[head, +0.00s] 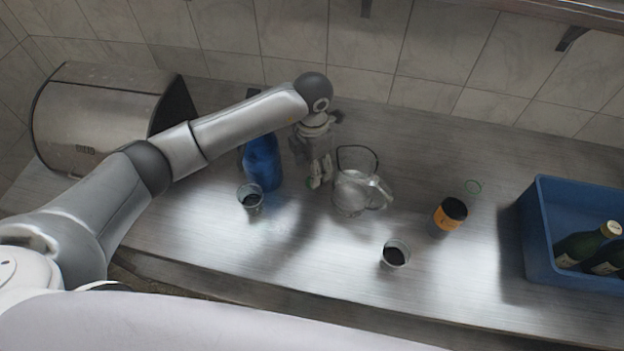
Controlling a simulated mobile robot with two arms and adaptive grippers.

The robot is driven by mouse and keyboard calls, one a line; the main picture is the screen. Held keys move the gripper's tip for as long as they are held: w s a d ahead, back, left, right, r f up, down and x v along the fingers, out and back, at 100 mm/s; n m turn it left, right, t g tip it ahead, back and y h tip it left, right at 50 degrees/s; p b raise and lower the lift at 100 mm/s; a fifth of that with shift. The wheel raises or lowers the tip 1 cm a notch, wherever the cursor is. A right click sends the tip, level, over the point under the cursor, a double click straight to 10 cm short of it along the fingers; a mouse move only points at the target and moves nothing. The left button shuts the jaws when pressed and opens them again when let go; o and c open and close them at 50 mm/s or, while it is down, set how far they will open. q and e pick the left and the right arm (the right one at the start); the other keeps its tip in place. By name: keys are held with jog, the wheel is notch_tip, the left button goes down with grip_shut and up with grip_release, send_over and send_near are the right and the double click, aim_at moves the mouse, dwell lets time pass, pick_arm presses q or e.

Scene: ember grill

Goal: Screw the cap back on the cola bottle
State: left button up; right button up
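A large blue bottle (262,162) stands on the counter left of centre. My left gripper (317,180) points down just right of the bottle, low over the counter. A small green bit (309,183) shows at its fingertips. It may be the cap, but I cannot tell whether the fingers grip it. My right gripper is out of view.
A glass pitcher (350,190) stands close right of my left gripper. A bread box (100,115) is left, a blue crate (538,240) with bottles right.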

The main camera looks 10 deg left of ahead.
pick_arm(q)
jog(key=shift+f, duration=0.1)
notch_tip(320, 180, down, 4)
jog(key=p, duration=0.3)
jog(key=shift+s, duration=0.1)
jog(key=shift+f, duration=0.5)
jog(key=c, duration=0.8)
